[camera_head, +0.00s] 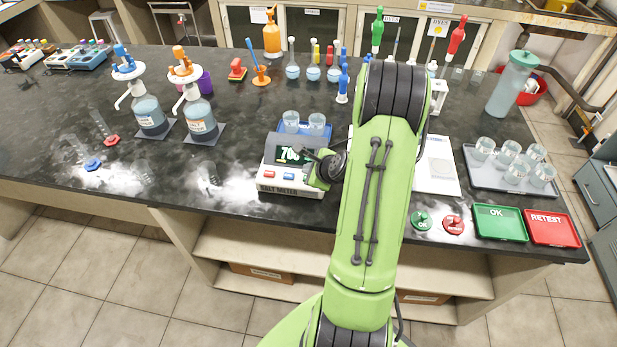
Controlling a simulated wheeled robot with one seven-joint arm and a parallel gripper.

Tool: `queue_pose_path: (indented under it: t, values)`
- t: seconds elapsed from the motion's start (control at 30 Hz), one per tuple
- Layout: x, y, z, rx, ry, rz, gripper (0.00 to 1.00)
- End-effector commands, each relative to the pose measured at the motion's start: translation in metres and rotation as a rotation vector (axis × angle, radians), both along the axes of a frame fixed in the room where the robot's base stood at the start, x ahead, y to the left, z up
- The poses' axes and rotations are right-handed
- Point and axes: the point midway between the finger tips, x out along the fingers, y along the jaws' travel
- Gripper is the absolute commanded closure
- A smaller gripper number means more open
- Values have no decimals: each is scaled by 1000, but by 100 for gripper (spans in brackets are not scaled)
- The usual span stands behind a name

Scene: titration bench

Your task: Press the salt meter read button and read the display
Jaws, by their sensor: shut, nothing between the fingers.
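The salt meter (291,189) is a white box near the front edge of the dark bench, with its name on the front. Its dark display (289,155) shows green digits that begin with 7; the rest are partly hidden by my arm's end. A red button (269,174) and a blue button (288,177) are on its sloped face, left of my arm. My gripper (312,173) is at the right side of the meter's face, close over it. It is shut and empty. My wrist hides that part of the meter, so I cannot tell whether it touches a button.
Two glass beakers (304,124) stand on a blue tray behind the meter. Dispenser bottles (200,117) stand to the left. A grey tray of beakers (477,164), a green OK tray (500,224) and a red RETEST tray (551,229) are on the right.

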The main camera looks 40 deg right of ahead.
Motion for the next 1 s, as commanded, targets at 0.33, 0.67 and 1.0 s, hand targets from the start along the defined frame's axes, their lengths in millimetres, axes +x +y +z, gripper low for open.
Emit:
queue_pose_path:
  t: [0.33, 0.67, 1.0]
  values:
    - [0, 0, 0, 0, 0, 0, 100]
    - [0, 0, -9, 0, 0, 0, 100]
    - [0, 0, -10, 0, 0, 0, 100]
